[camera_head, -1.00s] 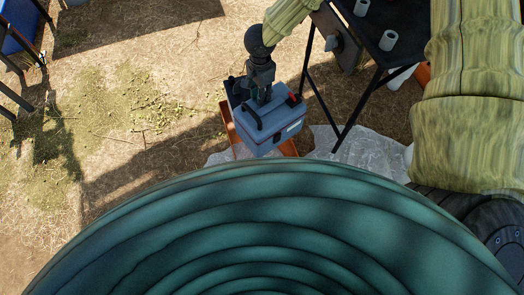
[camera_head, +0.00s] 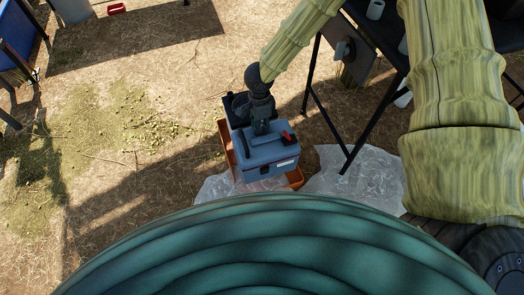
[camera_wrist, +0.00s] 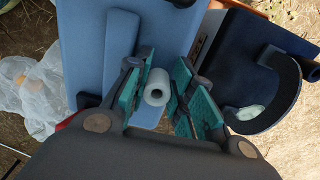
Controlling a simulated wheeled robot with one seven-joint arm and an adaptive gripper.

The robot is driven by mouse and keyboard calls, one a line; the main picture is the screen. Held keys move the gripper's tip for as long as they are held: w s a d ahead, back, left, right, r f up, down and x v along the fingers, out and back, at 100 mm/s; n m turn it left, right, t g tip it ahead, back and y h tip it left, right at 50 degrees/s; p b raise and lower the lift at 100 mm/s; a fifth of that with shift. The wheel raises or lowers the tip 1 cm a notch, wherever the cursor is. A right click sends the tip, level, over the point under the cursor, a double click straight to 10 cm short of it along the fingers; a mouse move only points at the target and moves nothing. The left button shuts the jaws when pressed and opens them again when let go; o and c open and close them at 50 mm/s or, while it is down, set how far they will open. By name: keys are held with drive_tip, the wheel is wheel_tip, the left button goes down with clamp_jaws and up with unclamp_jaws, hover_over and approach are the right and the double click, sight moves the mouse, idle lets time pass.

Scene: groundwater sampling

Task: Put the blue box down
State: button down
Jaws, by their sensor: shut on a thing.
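The blue box (camera_head: 265,160) is a grey-blue case with a dark handle and a red detail on its lid. It is upright over an orange tray (camera_head: 296,178), whose edges show on its left and at its lower right. I cannot tell whether it touches the tray. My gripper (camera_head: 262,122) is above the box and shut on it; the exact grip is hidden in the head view. In the wrist view, the teal finger pads of my gripper (camera_wrist: 158,95) stand on either side of a pale cylinder (camera_wrist: 157,87), with the blue box (camera_wrist: 90,30) beyond.
A dark container (camera_head: 237,108) stands against the far left side of the box; its curved black handle (camera_wrist: 285,90) shows in the wrist view. Clear plastic sheeting (camera_head: 355,175) lies around the tray. A black table (camera_head: 375,45) stands at right. Bare ground at left is free.

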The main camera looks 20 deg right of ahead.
wheel_tip(320, 180, down, 9)
drive_tip(key=b, duration=0.4)
drive_tip(key=shift+r, duration=0.2)
drive_tip(key=c, duration=1.2)
unclamp_jaws()
drive_tip(key=shift+c, duration=0.2)
wheel_tip(320, 180, up, 12)
drive_tip(key=p, duration=0.5)
